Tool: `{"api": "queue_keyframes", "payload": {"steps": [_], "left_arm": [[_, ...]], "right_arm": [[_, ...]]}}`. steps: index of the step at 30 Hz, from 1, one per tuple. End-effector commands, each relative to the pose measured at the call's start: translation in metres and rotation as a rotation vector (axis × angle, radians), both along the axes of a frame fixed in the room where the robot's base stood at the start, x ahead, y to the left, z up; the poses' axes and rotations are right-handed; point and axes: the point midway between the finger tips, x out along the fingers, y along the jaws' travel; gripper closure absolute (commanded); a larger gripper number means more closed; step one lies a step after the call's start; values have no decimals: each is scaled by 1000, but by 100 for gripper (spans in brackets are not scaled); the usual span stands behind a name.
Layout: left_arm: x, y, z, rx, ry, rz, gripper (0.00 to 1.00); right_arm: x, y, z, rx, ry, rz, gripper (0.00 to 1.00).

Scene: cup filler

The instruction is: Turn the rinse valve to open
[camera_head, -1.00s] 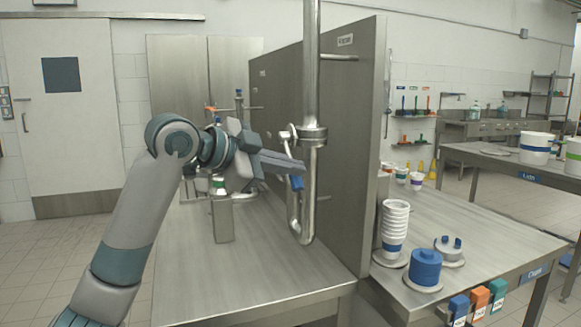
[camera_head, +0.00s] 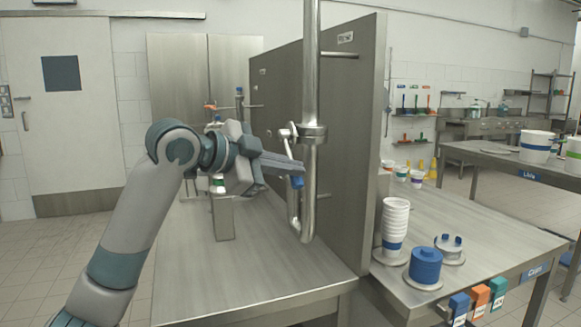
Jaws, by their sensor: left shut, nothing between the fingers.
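A vertical steel pipe (camera_head: 311,75) with a collar stands in front of the steel partition, and a hooked tube hangs below it. A blue-tipped lever (camera_head: 297,181) shows beside the pipe; I cannot tell for certain that it is the rinse valve. My left gripper (camera_head: 299,167) is shut and empty, with its fingertips at the pipe, just above the blue tip. Whether they touch the lever or pipe is unclear. The gripper hides part of the lever. My right gripper is out of view.
A steel post (camera_head: 223,217) stands on the left bench (camera_head: 240,275), with orange and blue handled fittings behind. The tall partition (camera_head: 350,120) separates it from the right bench, which holds stacked cups (camera_head: 395,222) and a blue cylinder (camera_head: 426,265). The left bench's front is clear.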

Motion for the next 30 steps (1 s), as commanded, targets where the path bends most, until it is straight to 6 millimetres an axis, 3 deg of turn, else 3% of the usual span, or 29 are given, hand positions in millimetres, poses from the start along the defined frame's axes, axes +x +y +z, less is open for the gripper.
{"api": "queue_keyframes", "payload": {"steps": [17, 30], "left_arm": [[8, 3, -15, 45, -129, 2, 100], [32, 12, -42, 152, -454, 2, 100]], "right_arm": [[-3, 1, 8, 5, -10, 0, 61], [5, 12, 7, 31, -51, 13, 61]]}}
